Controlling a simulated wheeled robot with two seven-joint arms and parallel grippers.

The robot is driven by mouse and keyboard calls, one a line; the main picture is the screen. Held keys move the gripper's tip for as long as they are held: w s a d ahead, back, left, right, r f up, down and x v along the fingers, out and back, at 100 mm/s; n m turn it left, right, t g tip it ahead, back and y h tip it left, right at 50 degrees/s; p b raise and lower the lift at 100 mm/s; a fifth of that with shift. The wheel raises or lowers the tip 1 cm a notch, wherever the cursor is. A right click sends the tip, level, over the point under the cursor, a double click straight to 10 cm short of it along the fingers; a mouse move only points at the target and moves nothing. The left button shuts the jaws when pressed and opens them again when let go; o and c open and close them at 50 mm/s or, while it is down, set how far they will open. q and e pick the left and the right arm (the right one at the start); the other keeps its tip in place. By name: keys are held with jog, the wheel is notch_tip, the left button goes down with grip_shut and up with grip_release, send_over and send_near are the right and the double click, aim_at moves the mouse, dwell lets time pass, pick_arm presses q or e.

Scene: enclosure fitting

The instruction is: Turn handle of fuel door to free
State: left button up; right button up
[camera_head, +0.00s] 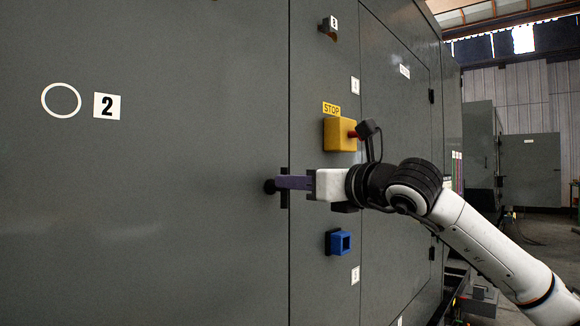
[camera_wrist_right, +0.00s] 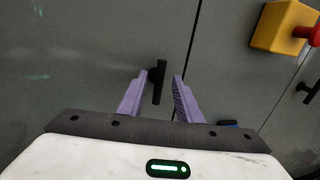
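The black handle (camera_wrist_right: 158,82) stands about upright on the grey door in the right wrist view, with a short stub on its left side. In the head view a dark knob (camera_head: 269,186) of it shows just left of my right fingertips, and the rest is partly hidden. My right gripper (camera_head: 280,183) reaches the door from the right. In the wrist view its two purple fingers (camera_wrist_right: 160,77) are apart, with the handle between their tips. The left finger looks close to the handle; contact cannot be told. The grey door (camera_head: 150,200) looks flush with its frame. My left gripper is not in view.
A yellow stop box (camera_head: 340,134) with a red button sits just above my right gripper. A blue square socket (camera_head: 338,242) sits below it, and a small black fitting (camera_head: 329,25) is higher up.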

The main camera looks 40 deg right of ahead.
jog(key=shift+w+d+p, duration=0.15)
jog(key=shift+w+p, duration=0.2)
jog(key=shift+w, duration=0.9)
grip_shut()
